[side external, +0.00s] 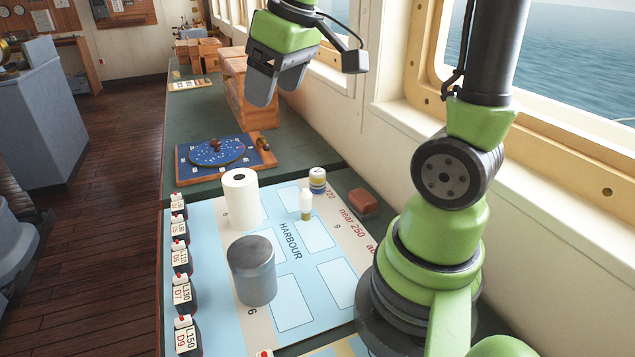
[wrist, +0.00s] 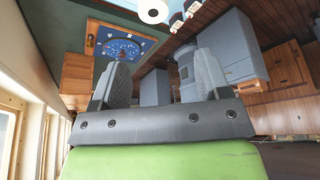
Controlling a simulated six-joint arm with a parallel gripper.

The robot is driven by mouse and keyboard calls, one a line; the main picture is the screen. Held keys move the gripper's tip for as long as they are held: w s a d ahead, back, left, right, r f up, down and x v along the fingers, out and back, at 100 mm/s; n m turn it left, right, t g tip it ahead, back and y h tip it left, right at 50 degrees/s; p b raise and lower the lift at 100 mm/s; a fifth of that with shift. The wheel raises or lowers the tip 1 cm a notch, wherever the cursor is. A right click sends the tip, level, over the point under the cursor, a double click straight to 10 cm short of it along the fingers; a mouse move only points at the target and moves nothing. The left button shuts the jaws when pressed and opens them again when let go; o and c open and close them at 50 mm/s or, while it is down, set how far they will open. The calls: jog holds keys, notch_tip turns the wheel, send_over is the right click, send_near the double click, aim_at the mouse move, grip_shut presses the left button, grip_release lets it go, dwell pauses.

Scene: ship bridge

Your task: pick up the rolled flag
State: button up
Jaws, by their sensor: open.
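I cannot make out a rolled flag for certain. A white roll (side external: 240,196) with a dark hole in its top stands upright on the light blue harbour chart (side external: 205,300); a white round thing (wrist: 153,10), likely the same roll, shows at the top of the wrist view. A grey cylinder (side external: 252,272) stands upright on the chart nearer the camera. My gripper (side external: 277,90) is open and empty, high above the counter near the wooden boxes. In the wrist view its two fingers (wrist: 160,72) are apart with nothing between them.
A blue disc board (side external: 216,152) lies behind the chart and also shows in the wrist view (wrist: 122,48). Wooden boxes (side external: 243,100) stand farther back. A small white bottle (side external: 306,203), a jar (side external: 317,181) and a reddish block (side external: 363,202) stand right.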

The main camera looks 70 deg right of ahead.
jog(key=w+d+f+n+g, duration=0.2)
jog(key=w+d+f, duration=0.1)
jog(key=d+f, duration=0.3)
jog(key=n+g, duration=0.2)
jog(key=n, duration=0.1)
send_over(318, 171)
notch_tip(318, 171, down, 12)
jog(key=shift+w+a+r, duration=0.1)
jog(key=shift+w+r, duration=0.05)
jog(key=shift+r, duration=0.05)
notch_tip(318, 171, down, 4)
jog(key=shift+f, duration=3)
jog(key=c, duration=1)
